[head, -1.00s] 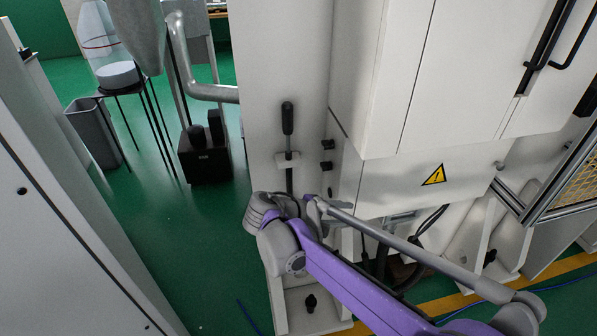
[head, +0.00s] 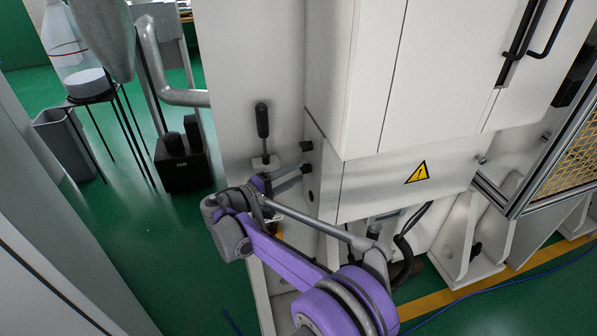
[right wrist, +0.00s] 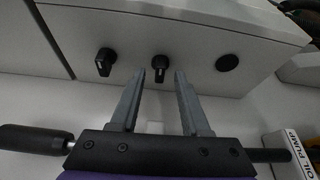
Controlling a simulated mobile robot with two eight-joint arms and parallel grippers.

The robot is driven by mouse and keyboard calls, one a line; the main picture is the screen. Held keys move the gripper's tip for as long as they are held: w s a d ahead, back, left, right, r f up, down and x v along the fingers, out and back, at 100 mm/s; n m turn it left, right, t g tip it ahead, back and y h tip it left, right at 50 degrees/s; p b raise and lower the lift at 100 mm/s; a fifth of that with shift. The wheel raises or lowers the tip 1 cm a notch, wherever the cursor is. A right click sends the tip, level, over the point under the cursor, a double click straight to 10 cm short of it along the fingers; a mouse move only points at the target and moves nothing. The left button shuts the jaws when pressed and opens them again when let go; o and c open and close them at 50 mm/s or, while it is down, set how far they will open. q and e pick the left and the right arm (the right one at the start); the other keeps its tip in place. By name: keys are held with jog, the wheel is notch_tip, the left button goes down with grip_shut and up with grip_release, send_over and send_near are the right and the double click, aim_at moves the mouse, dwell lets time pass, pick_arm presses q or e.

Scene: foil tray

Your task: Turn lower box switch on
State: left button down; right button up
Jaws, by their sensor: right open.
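The lower box switch (right wrist: 160,68) is a small black knob on the side of the white box. It shows in the right wrist view just beyond and between the fingertips of my right gripper (right wrist: 160,74). The fingers are open on either side of it, and I cannot tell whether they touch it. In the head view my right gripper (head: 297,176) reaches to the box side, and its fingers largely hide the lower switch. The upper switch (head: 306,146), also black, sits just above; it shows left of the fingers in the right wrist view (right wrist: 105,60). My left gripper is out of view.
A black-handled lever (head: 262,121) stands close to the gripper; its grip shows at the left in the right wrist view (right wrist: 30,139). A round black fitting (right wrist: 228,62) lies right of the fingers. The white box with a warning sign (head: 416,172) borders the right.

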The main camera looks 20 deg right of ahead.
jog(key=shift+x, duration=0.95)
jog(key=shift+c, duration=0.2)
grip_shut()
